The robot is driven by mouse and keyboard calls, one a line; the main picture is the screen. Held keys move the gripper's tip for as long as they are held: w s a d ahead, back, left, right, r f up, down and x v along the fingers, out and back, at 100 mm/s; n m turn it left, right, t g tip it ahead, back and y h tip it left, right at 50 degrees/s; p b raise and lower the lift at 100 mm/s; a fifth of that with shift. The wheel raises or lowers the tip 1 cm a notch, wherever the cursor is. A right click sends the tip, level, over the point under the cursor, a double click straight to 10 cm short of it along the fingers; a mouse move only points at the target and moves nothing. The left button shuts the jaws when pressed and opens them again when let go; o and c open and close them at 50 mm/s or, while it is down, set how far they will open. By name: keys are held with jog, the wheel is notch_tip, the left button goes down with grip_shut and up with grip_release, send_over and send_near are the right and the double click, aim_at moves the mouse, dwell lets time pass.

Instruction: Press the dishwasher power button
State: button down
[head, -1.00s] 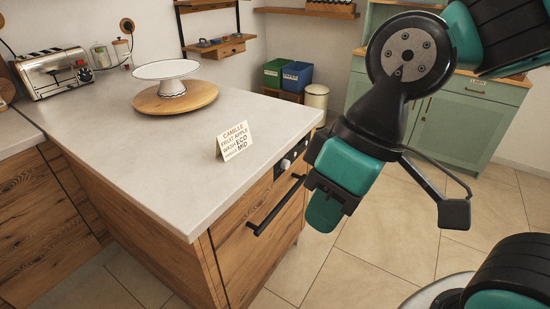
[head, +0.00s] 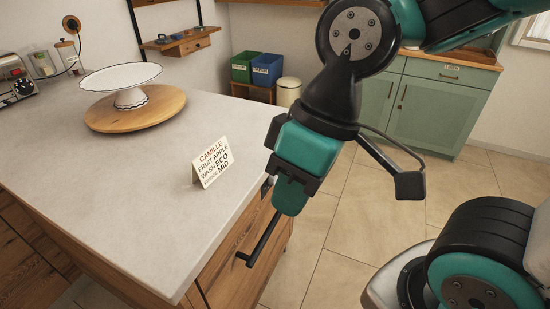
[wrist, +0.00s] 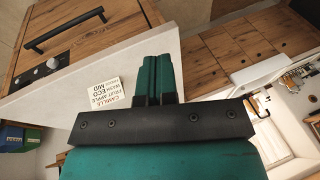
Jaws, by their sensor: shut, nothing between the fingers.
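The dishwasher (head: 240,275) has a wooden front with a black bar handle (head: 262,242), set under the counter. In the wrist view its control strip (wrist: 62,59) shows upside down, with round knobs (wrist: 52,63) beside the handle (wrist: 65,30). I cannot pick out which control is the power button. In the head view my gripper (head: 289,202) covers most of the strip. My gripper is shut and empty, its teal fingers (wrist: 156,62) pressed together. It appears close to the dishwasher front, near the handle's far end; I see no clear contact.
A folded card (head: 211,162) with writing stands on the pale counter (head: 130,200) near its edge. A white cake stand (head: 122,80) sits on a round wooden board (head: 135,110). Green and blue bins (head: 265,69) stand behind.

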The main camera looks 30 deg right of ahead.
jog(key=w+d+f+m+t+y+b, duration=0.1)
jog(key=w+d+f+m+t+b, duration=0.25)
jog(key=w+f+m+b, duration=0.6)
jog(key=w+d+f+m+t+y+b, duration=0.1)
jog(key=w+d+f+m+t+b, duration=0.4)
jog(key=w+f+m, duration=0.65)
jog(key=w+d+f+m+t+h+b, duration=0.3)
jog(key=w+d+f+m+b, duration=0.2)
jog(key=d, duration=0.5)
jog(key=w+d+f+m+t+h+b, duration=0.3)
jog(key=w+d+f+m+h+b, duration=0.1)
jog(key=d+f+m, duration=0.6)
jog(key=w+d+m+b, duration=0.1)
jog(key=m+b, duration=0.1)
jog(key=shift+d+m+b, duration=0.2)
jog(key=shift+m+b, duration=0.1)
jog(key=shift+r, duration=0.1)
